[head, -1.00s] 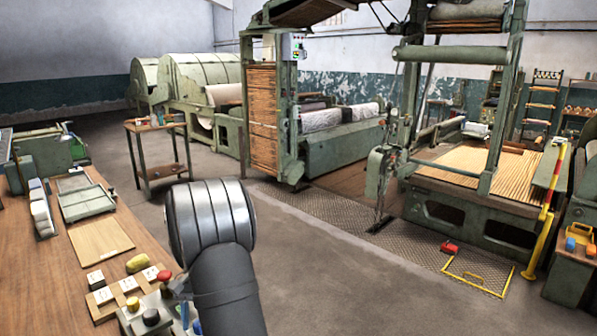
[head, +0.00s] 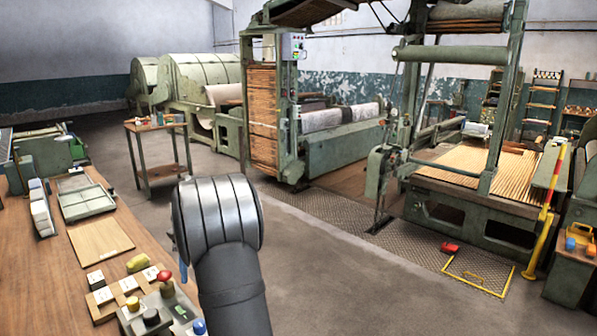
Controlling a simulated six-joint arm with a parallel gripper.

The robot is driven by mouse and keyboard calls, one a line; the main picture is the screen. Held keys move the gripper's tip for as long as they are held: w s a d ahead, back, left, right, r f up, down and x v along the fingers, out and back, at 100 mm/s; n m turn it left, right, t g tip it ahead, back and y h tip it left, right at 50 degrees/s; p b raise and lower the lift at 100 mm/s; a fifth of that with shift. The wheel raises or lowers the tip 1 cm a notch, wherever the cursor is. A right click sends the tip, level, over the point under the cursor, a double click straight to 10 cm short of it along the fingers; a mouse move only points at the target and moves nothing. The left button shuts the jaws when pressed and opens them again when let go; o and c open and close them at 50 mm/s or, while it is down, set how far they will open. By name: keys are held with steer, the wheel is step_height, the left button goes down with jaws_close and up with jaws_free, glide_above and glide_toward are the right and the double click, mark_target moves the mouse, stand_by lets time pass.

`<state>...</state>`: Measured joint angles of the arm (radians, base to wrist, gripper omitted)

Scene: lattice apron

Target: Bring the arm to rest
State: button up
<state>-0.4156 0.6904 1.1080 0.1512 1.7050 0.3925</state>
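My arm (head: 230,275) rises from the bottom of the head view, with a large ribbed grey joint (head: 217,222) at its top. It stands in front of the floor, just right of the wooden bench (head: 60,300). My gripper cannot be made out; the joint and link may hide it. A small sliver of blue shows at the joint's left edge, too little to identify. I see nothing held.
The bench carries a control box (head: 150,318) with a red mushroom button (head: 166,283), a green tray (head: 88,202) and a wooden board (head: 100,238). A small side table (head: 158,172) stands behind. Open floor (head: 340,290) lies to the right, before the loom (head: 470,215).

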steer(key=v, duration=0.6)
steer(key=x, duration=1.8)
steer(key=shift+s, duration=0.1)
steer(key=m+y, duration=0.1)
steer(key=m, duration=0.4)
steer(key=shift+d+y, duration=0.2)
steer(key=shift+y, duration=0.2)
steer(key=m+y, duration=0.1)
steer(key=m, duration=0.1)
steer(key=m+t, duration=0.1)
steer(key=m, duration=0.2)
steer(key=shift+s+d+y, duration=0.1)
steer(key=shift+y, duration=0.3)
steer(key=shift+r+m+t, duration=0.25)
steer(key=shift+m+t, duration=0.05)
steer(key=shift+m, duration=0.1)
steer(key=shift+v, duration=1.85)
